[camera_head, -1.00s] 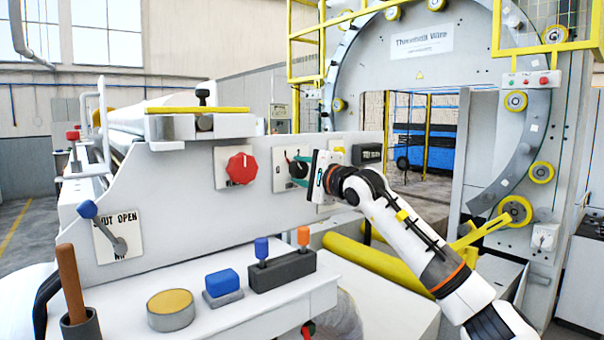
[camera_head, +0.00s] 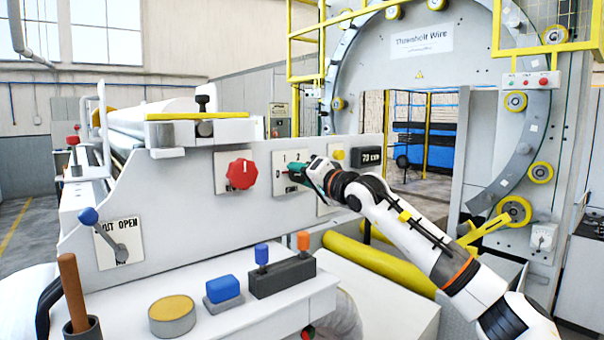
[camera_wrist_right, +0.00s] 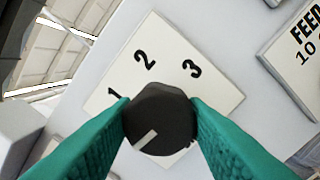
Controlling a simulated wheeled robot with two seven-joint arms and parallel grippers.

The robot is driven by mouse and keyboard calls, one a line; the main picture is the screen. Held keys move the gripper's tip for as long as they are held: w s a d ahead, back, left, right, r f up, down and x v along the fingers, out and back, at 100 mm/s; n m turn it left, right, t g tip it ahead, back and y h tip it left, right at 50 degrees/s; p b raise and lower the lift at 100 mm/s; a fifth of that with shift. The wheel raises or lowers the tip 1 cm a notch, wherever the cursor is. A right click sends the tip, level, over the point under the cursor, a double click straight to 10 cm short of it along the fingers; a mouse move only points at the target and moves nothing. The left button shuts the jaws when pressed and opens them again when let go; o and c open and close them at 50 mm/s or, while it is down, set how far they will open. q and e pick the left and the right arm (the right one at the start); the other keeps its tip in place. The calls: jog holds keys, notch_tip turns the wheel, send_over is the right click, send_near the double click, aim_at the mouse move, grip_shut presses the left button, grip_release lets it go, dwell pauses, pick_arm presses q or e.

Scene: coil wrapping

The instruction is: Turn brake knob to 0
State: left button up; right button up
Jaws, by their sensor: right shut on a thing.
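A black knob (camera_wrist_right: 160,118) sits on a white plate (camera_wrist_right: 195,95) marked 1, 2 and 3. Its white pointer line points to the lower left in the right wrist view, away from those numbers. Any 0 mark is not visible. My right gripper (camera_wrist_right: 160,125) has its two green fingers on opposite sides of the knob, shut on it. In the head view, my right gripper (camera_head: 298,173) is at this plate (camera_head: 283,160) and hides most of the knob. My left gripper is not in view.
A red knob (camera_head: 242,173) is on the plate to the left. A dark display (camera_head: 368,157) and yellow button (camera_head: 338,154) lie to the right. The lever (camera_head: 105,233), blue button (camera_head: 222,288) and toggles (camera_head: 282,270) are nearer. A yellow roller (camera_head: 378,264) lies below my right arm.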

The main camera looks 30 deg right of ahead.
jog(key=shift+a+f+n, duration=0.1)
jog(key=shift+f+n, duration=0.2)
jog(key=shift+n, duration=0.4)
jog(key=o, duration=1)
jog(key=shift+r, duration=0.1)
jog(key=shift+c, duration=0.2)
jog(key=shift+r, duration=0.1)
jog(key=shift+s+b, duration=0.35)
jog(key=shift+s, duration=0.25)
jog(key=s+d+b, duration=0.1)
jog(key=s+b, duration=0.4)
jog(key=s, duration=0.6)
jog(key=shift+f, duration=0.2)
jog(key=shift+w+d, duration=0.1)
